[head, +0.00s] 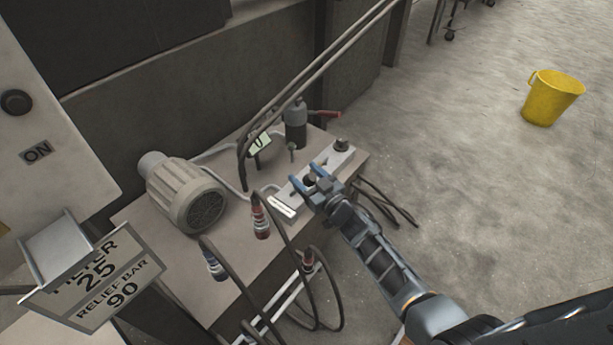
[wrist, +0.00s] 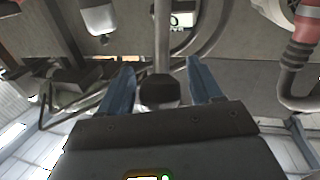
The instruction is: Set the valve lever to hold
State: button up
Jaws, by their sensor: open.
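The valve lever shows in the wrist view as a grey metal rod (wrist: 163,45) ending in a dark knob (wrist: 158,92). My gripper (head: 307,175) is open, with its two blue fingers on either side of the lever. In the wrist view my gripper (wrist: 160,68) shows a gap between each finger and the rod. In the head view the fingers stand over the light grey valve block (head: 284,203) on the bench and hide most of the lever. I cannot read the position marks on the block.
Hoses hang at the front edge. A yellow bucket (head: 550,98) stands apart on open floor.

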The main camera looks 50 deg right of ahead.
grip_shut()
dwell(0.5)
